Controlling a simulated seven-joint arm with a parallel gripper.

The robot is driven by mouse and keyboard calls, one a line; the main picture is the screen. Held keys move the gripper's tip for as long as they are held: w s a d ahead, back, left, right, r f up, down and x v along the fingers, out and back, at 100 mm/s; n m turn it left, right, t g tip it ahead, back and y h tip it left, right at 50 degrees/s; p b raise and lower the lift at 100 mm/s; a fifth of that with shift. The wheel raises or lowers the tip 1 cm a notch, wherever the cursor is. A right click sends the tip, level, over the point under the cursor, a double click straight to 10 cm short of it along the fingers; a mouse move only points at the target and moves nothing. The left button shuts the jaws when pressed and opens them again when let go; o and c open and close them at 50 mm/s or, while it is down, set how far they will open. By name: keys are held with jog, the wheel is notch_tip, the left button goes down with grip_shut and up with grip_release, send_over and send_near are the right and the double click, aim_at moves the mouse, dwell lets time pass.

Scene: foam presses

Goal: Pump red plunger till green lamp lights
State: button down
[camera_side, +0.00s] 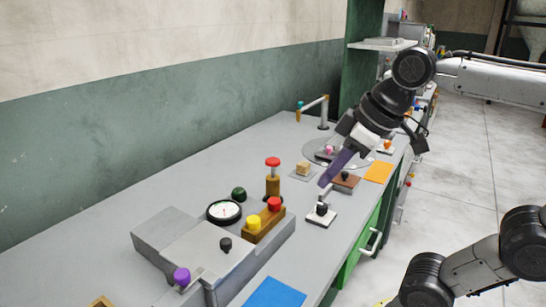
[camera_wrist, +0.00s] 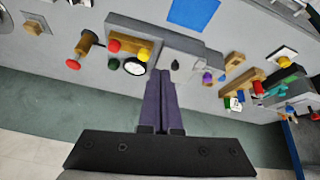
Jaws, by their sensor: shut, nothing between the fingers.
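A red-capped plunger (camera_side: 273,162) stands upright on a wooden post in the side view. Its red cap also shows in the wrist view (camera_wrist: 73,64). A dark green dome (camera_side: 239,193), which looks like the lamp and appears unlit, sits beside the round gauge (camera_side: 224,211). The dome also shows in the wrist view (camera_wrist: 113,63). My gripper (camera_side: 323,183) has long purple fingers, shut and empty. It is in the air to the right of the plunger, apart from it. The fingers (camera_wrist: 160,74) are together in the wrist view.
A wooden block with a red button (camera_side: 274,203) and a yellow button (camera_side: 253,222) stands in front of the plunger. A white plate with a black knob (camera_side: 321,210) lies below my gripper. A blue sheet (camera_side: 273,293) lies at the front.

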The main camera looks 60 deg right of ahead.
jog(key=w+d+r, duration=0.4)
jog(key=w+r, duration=0.4)
jog(key=w, duration=0.2)
jog(key=m+g, duration=0.2)
send_over(272, 160)
jog(key=s, duration=0.4)
notch_tip(272, 160, down, 8)
jog(key=shift+d+r, duration=0.1)
jog(key=shift+d, duration=0.05)
jog(key=shift+w, duration=0.1)
jog(key=shift+g, duration=0.3)
jog(key=x, duration=1.2)
jog(key=shift+s+d+f, duration=0.15)
jog(key=shift+s+f, duration=0.1)
jog(key=shift+f, duration=0.85)
